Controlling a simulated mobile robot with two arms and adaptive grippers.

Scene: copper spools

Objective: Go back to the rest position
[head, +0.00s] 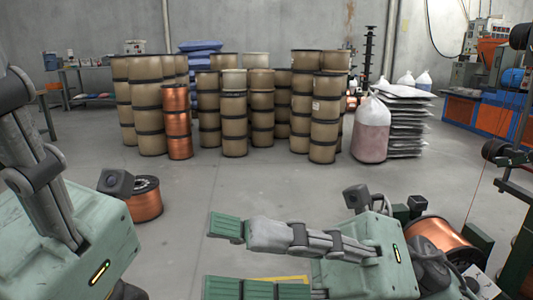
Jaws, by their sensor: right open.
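My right gripper (242,257) reaches in from the lower right with its fingers pointing left. Its two green-padded fingers are spread apart with nothing between them. My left gripper (42,175) is at the left edge. Its green body and a grey finger show, but its fingertips are out of frame. A copper spool (145,204) lies on the floor behind the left gripper, partly hidden by it. Another large copper spool (438,236) is at the lower right, behind the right gripper's body and partly covered.
A stack of copper spools (177,125) stands beside many tan drums (235,125) at the back. A clear bag (371,130) and stacked grey sacks (406,125) are right of them. Machinery (490,112) stands at the right. The middle floor (250,180) is clear.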

